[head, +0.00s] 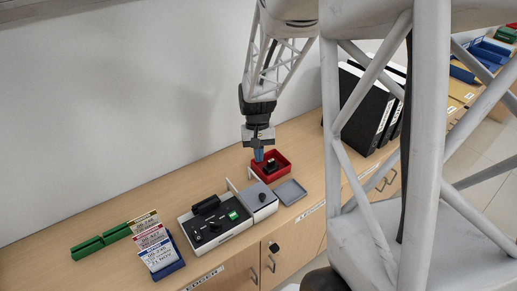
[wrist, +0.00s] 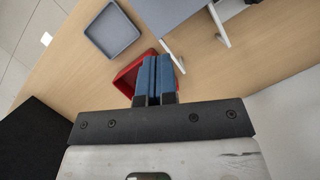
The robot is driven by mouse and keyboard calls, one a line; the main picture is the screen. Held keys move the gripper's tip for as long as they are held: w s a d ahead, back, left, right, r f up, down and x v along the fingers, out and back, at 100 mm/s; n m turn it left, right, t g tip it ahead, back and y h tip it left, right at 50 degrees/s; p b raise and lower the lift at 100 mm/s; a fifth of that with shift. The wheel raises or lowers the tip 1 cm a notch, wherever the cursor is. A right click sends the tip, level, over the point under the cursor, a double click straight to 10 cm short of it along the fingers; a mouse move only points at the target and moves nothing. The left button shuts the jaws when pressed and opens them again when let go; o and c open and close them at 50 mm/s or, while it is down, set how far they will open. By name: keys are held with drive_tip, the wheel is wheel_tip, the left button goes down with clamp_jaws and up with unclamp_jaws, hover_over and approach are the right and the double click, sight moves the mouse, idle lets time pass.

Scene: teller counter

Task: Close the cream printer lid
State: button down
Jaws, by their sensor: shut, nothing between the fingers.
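The printer (head: 215,222) is a low white unit with a dark top, a green-lit button and a grey section (head: 258,197) at its right end. Two thin pale arms (head: 231,186) stand up at the back of that section; they also show as white bars in the wrist view (wrist: 219,26), beside a grey panel (wrist: 178,14). I cannot tell which part is the cream lid or how far it is open. My gripper (head: 258,156) points down behind the printer's right end, by the red tray. Its blue fingers (wrist: 154,78) are together and empty.
A red tray (head: 285,160) with a dark object inside sits under my fingers. An empty grey tray (head: 291,192) lies right of the printer. Cards in a blue holder (head: 168,270) and green blocks (head: 88,247) stand left. Black binders (head: 366,115) stand at the back right.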

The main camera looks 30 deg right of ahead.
sight(264, 194)
drive_tip(key=x, duration=0.6)
drive_tip(key=shift+s+f, duration=0.1)
drive_tip(key=shift+f, duration=0.2)
drive_tip(key=shift+s+a+f, duration=0.1)
drive_tip(key=shift+s+a, duration=0.4)
drive_tip(key=shift+s, duration=0.4)
drive_tip(key=shift+s+a+f, duration=0.2)
drive_tip(key=shift+s+a, duration=0.25)
drive_tip(key=shift+s, duration=0.4)
drive_tip(key=shift+s+a, duration=0.1)
drive_tip(key=shift+s, duration=0.7)
drive_tip(key=shift+s+a+f, duration=0.1)
drive_tip(key=shift+s, duration=0.2)
